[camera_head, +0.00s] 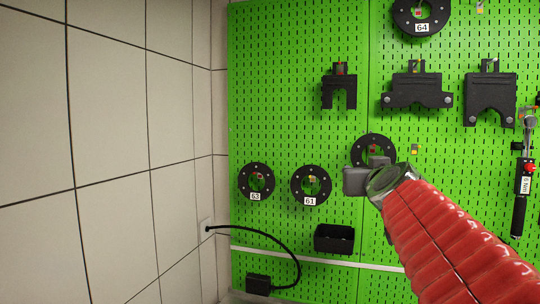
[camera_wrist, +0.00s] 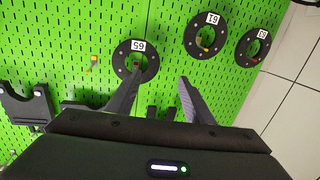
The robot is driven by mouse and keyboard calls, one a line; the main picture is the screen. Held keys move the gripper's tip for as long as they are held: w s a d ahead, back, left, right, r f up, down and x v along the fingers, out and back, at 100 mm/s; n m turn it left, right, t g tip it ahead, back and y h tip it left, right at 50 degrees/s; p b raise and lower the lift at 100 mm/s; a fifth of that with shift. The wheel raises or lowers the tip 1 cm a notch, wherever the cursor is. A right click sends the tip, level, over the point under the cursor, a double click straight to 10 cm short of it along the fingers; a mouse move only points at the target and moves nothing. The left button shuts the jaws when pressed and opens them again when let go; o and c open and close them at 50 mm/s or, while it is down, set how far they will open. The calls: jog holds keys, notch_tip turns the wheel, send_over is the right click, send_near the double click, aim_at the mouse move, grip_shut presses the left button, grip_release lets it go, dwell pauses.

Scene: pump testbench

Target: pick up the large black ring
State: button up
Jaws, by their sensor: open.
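Several black rings hang on the green pegboard, and I cannot tell for sure which one is the large black ring. One ring (camera_head: 356,148) is partly hidden behind my gripper (camera_head: 366,176) in the head view. In the wrist view my gripper (camera_wrist: 161,78) is open and empty, with its left finger overlapping the lower edge of a ring (camera_wrist: 119,60) with an upside-down label. That ring lies to the left of the gap between the fingers. Contact cannot be told. Ring 64 (camera_head: 402,16) at the top looks largest in the head view.
Rings 63 (camera_head: 243,180) and 61 (camera_head: 297,185) hang to the left. Black brackets (camera_head: 415,92) hang above my gripper. A black bin (camera_head: 334,240) and a cable (camera_head: 285,245) are below, and a torque tool (camera_head: 519,210) hangs at right. A tiled wall (camera_head: 110,150) bounds the left.

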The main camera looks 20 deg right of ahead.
jog(key=s+d+r+m+g+h, duration=0.1)
jog(key=s+d+m+h, duration=0.1)
jog(key=d, duration=0.5)
jog(key=shift+s+d+h, duration=0.25)
jog(key=shift+s+h, duration=0.25)
jog(key=shift+s, duration=0.45)
send_near(392, 158)
jog(key=shift+x, duration=0.9)
jog(key=shift+w+d+r, duration=0.1)
jog(key=shift+w+d, duration=0.1)
jog(key=shift+w, duration=0.15)
jog(key=shift+x, duration=2.6)
jog(key=shift+a+r, duration=0.1)
